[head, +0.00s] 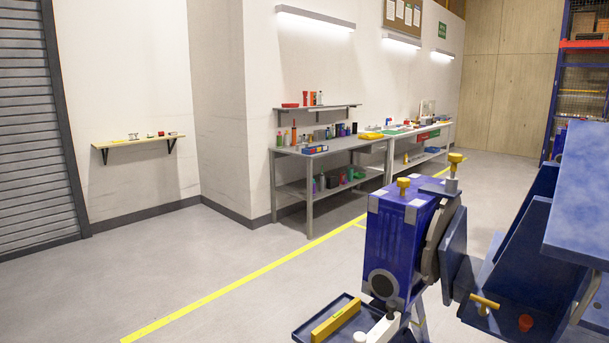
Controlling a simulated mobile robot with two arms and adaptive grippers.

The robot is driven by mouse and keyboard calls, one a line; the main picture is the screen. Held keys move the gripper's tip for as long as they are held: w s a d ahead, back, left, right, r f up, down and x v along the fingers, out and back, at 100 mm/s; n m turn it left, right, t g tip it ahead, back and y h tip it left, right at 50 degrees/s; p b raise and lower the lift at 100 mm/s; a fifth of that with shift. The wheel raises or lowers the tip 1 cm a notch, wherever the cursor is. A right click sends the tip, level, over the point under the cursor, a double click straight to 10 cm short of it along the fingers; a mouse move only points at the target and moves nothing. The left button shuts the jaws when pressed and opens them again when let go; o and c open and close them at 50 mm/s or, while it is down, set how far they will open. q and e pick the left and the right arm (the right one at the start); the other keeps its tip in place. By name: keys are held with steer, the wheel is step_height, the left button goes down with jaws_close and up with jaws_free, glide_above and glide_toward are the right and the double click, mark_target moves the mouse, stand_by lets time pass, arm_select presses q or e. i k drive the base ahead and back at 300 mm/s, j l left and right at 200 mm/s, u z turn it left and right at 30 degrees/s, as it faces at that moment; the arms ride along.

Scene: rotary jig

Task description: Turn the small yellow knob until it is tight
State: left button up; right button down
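The blue rotary jig (386,245) stands at the right of the head view with a grey disc on its right side. A yellow knob (404,184) sits on a short stem on top of the blue housing. Another yellow knob (455,159) stands on a grey post just behind and to the right. A yellow T-shaped handle (484,301) shows lower on the blue fixture. I cannot tell from this view how tight any of them is. Neither of my grippers is in view.
A blue tray (309,326) at the jig's foot holds a yellow bar and a white item. A large blue plate (585,195) juts in at the right. Workbenches (330,148) with bottles and tools line the back wall. The floor at left is clear.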

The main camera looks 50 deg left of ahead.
mark_target(402, 183)
steer(key=u, duration=1)
